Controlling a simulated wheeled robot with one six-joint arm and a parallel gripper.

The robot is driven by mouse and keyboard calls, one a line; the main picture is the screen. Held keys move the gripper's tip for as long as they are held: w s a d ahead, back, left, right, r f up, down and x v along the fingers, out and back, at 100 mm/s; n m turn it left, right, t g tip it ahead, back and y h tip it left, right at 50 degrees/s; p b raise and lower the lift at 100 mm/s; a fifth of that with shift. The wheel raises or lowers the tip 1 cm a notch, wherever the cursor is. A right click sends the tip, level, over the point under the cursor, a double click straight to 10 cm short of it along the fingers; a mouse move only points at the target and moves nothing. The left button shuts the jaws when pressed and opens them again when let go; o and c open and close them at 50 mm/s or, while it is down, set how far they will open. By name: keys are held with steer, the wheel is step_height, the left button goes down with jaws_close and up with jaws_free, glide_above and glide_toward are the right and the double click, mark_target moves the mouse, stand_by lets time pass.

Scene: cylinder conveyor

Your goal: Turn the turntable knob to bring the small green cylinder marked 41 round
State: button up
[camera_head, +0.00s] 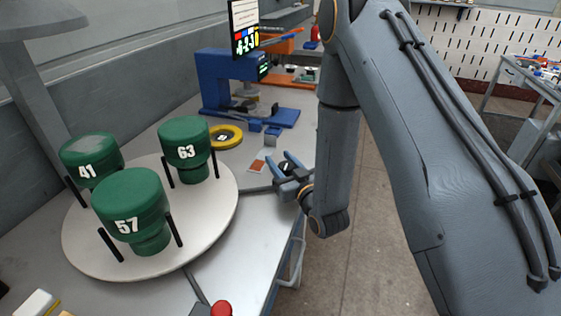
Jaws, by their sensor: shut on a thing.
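The green cylinder marked 41 (88,157) stands at the back left of the round white turntable (207,236). The green cylinder marked 63 (184,143) stands at the back right, and the green cylinder marked 57 (133,205) at the front. Black pegs stand beside the cylinders. My gripper (285,166) is right of the turntable, at the bench's right edge. It is shut on a small dark knob (286,166), mostly hidden between the blue-grey fingers.
A blue machine (228,80) with a screen stands at the back of the bench. A yellow ring (224,136) lies behind the turntable, with small blue blocks (264,130) beside it. A red button (221,308) is at the front edge. The floor at right is open.

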mark_target(291, 173)
steer(key=o, duration=1.1)
steer(key=shift+c, duration=0.2)
steer(key=b+v, duration=0.2)
steer(key=v, duration=0.4)
steer(key=shift+s+d+f, duration=0.1)
steer(key=shift+s+d, duration=0.1)
steer(key=shift+s, duration=0.05)
steer(key=shift+s+d, duration=0.25)
steer(key=shift+s, duration=0.3)
